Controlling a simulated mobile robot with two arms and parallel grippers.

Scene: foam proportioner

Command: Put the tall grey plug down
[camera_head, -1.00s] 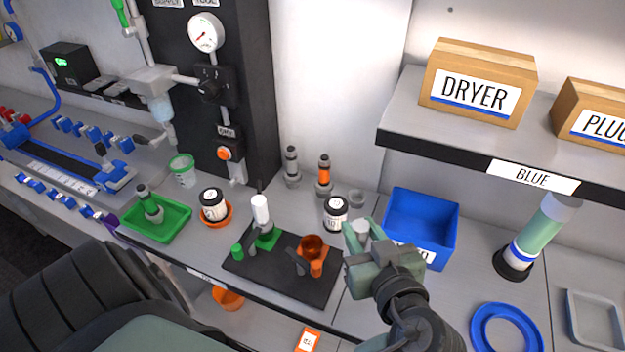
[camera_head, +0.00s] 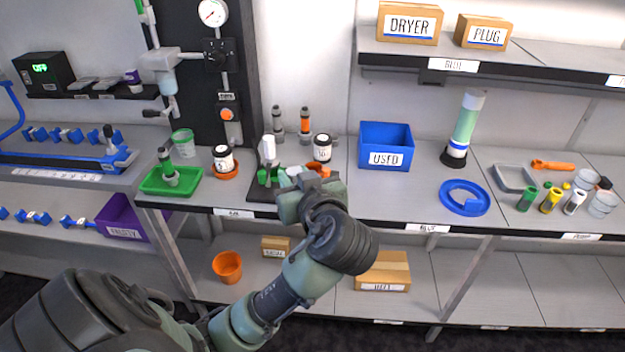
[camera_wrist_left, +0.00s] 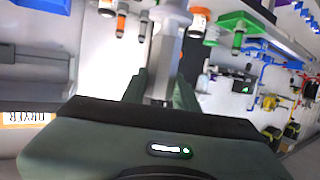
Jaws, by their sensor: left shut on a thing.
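My left gripper (camera_head: 296,180) is shut at the front of the bench, in front of the dark plate. In the left wrist view its fingers (camera_wrist_left: 160,92) close on the tall grey plug (camera_wrist_left: 164,55), a pale grey faceted piece that sticks out beyond the fingertips. In the head view only a small pale bit of the plug (camera_head: 293,171) shows, the rest being hidden by the gripper. I cannot tell whether its far end touches anything. My right gripper is not in view.
The dark plate (camera_head: 257,194) holds a white-topped piece (camera_head: 268,148). Behind stand two grey fittings, one with an orange band (camera_head: 305,122), and a jar (camera_head: 322,147). A green tray (camera_head: 188,188) is left, a blue USED bin (camera_head: 400,140) right. Bench between bin and blue ring (camera_head: 463,210) is clear.

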